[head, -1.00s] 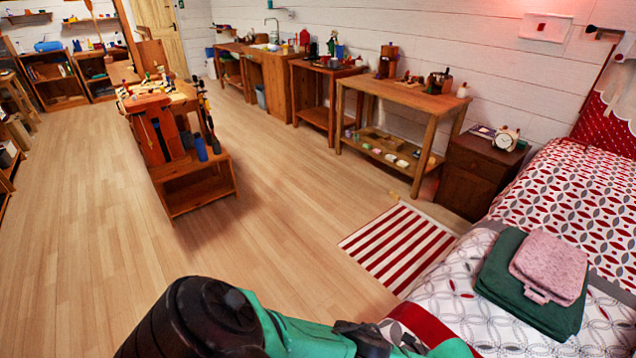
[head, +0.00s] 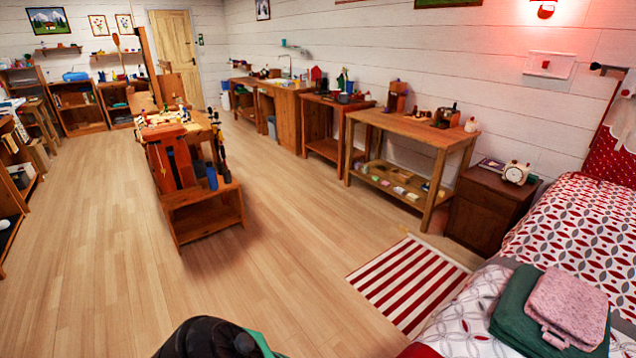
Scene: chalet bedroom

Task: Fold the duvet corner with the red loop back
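The bed with its red, white and grey patterned duvet (head: 570,228) fills the right edge of the head view. Its near part runs out of the picture at the bottom. A dark red border of the bedding (head: 418,351) shows at the bottom edge. I cannot make out a red loop or the duvet corner that bears it. Part of one of my arms, black and green, shows at the bottom centre. Neither gripper is in view.
A folded green blanket (head: 510,312) and a pink one (head: 568,304) lie on the bed. A nightstand (head: 480,212) with a clock (head: 515,173) stands beyond it. A striped rug (head: 408,283) lies beside the bed. A workbench (head: 205,215) stands left of centre. The wooden floor between is clear.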

